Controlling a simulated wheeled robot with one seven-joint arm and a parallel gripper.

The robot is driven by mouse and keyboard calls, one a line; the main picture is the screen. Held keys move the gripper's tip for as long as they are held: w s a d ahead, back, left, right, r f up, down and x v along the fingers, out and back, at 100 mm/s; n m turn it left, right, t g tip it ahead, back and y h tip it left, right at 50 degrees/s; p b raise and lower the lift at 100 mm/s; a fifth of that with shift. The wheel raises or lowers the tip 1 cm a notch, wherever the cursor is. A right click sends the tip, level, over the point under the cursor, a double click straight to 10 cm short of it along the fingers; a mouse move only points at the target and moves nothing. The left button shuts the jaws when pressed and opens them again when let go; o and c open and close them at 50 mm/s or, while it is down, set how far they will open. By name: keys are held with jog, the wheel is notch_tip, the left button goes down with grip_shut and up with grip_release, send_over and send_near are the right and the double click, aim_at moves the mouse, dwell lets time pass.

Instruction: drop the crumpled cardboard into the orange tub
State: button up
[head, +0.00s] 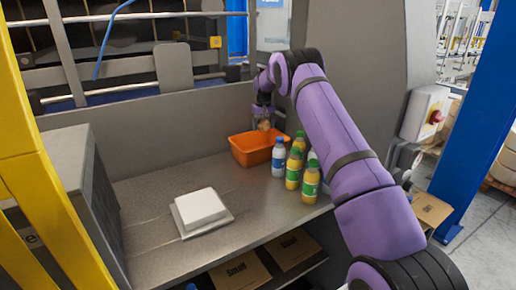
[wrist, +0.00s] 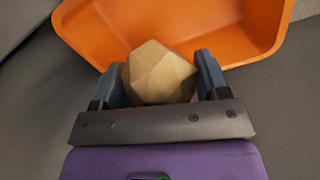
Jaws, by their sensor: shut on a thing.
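The crumpled cardboard (wrist: 158,73) is a tan, faceted lump between the two fingers of my gripper (wrist: 168,80) in the wrist view. My gripper is shut on it. In the head view the cardboard (head: 264,125) shows small under my gripper (head: 263,112), at the orange tub (head: 252,157). The tub stands on the grey worktop near the back wall. In the wrist view the open orange tub (wrist: 245,50) lies beyond and beneath the fingers, and the cardboard overlaps its near rim. I cannot tell the exact height of the cardboard above the tub.
Several bottles, one blue-white (head: 278,158) and others yellow with green caps (head: 310,183), stand close to the tub's right front. A white block on a flat plate (head: 200,209) sits front left. The worktop (head: 150,190) between is clear. Cardboard pieces (head: 240,272) lie on the shelf below.

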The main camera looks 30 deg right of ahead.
jog(key=shift+f, duration=2.85)
jog(key=o, duration=1)
notch_tip(320, 180, up, 11)
jog(key=shift+f, duration=0.1)
